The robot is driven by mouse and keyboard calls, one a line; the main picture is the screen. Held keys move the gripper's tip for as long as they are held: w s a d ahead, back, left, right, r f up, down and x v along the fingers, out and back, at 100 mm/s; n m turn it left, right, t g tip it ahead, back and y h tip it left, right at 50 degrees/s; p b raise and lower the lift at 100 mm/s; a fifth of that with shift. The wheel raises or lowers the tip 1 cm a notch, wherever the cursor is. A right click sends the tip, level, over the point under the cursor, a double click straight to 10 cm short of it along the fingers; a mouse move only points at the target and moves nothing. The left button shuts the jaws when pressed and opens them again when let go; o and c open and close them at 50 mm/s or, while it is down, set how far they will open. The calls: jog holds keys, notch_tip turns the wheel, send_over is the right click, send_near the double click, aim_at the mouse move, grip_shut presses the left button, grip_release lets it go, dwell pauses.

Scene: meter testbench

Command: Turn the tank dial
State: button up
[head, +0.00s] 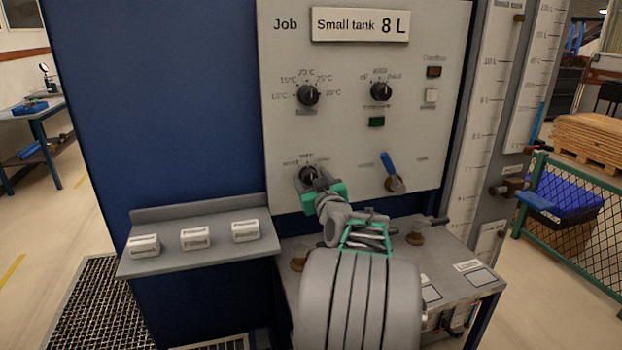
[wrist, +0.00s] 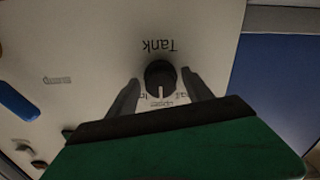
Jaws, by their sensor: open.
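The tank dial is a round black knob (head: 309,174) low on the left of the light panel, partly hidden by my gripper in the head view. In the wrist view the dial (wrist: 160,78) has the word "Tank" beside it, upside down, and a pale pointer mark towards the bottom of the picture. My gripper (head: 322,190) is at the panel in front of the dial. In the wrist view its two dark fingers (wrist: 160,90) are open, one on each side of the dial. I cannot tell whether they touch it. A sign (head: 360,25) reads "Small tank 8 L".
Two more black dials (head: 308,95) (head: 381,91) sit higher on the panel. A blue lever (head: 389,165) is to the right of my gripper and also shows in the wrist view (wrist: 17,102). A shelf (head: 200,262) with labelled blocks stands at the left.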

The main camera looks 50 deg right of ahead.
jog(key=shift+c, duration=0.3)
grip_shut()
jog(key=shift+m+b, duration=0.3)
jog(key=m+b, duration=0.2)
jog(key=m, duration=0.1)
jog(key=m+b, duration=0.1)
jog(key=m, duration=0.4)
jog(key=shift+b, duration=0.3)
jog(key=shift+m, duration=0.3)
dwell(0.4)
